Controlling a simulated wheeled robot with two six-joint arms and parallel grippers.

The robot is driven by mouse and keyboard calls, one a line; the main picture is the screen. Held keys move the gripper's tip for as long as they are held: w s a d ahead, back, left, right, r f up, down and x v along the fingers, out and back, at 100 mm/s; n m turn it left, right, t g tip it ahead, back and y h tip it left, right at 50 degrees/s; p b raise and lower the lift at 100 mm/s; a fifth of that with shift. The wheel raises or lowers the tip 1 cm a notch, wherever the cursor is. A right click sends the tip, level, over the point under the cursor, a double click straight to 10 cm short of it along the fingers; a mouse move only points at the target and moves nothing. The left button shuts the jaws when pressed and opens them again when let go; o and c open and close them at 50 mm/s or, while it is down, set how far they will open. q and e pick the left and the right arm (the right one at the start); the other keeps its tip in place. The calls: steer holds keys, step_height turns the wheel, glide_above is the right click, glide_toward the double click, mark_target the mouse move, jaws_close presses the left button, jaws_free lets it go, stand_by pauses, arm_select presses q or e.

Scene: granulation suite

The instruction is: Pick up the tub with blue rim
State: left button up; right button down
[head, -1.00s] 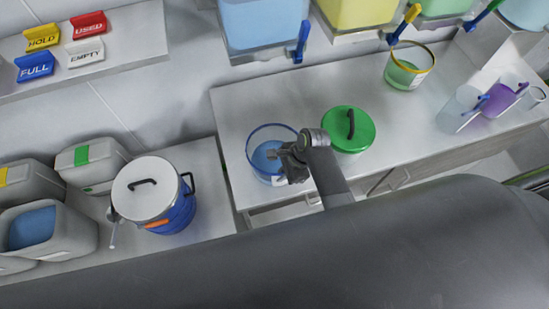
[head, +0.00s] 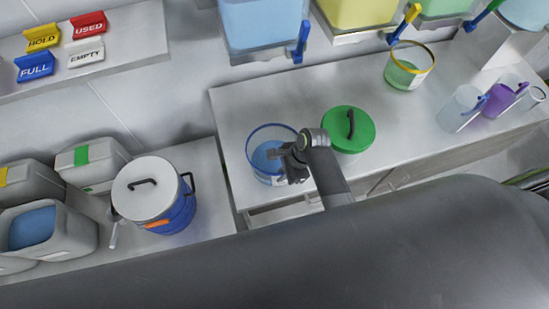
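The tub with the blue rim (head: 251,141) is a clear, open-topped tub with blue contents, standing upright on the bench near its front left. My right gripper (head: 280,161) is at the tub's right side, over the rim and the wall there. One finger shows against the blue contents. The gripper hides part of the right rim, and I cannot tell if the fingers press on the wall. My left gripper is not in view.
A green-lidded tub (head: 345,138) stands close to the right of my gripper. A yellow-rimmed tub (head: 407,72) and jugs (head: 497,98) are farther right on the bench (head: 300,108). A blue drum (head: 176,217) with a white lid stands at left. Bins with taps hang above.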

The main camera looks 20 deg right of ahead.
steer(key=shift+w+r, duration=0.1)
stand_by(0.4)
steer(key=shift+r, duration=0.5)
steer(key=shift+r+b, duration=0.7)
steer(key=shift+r, duration=3.8)
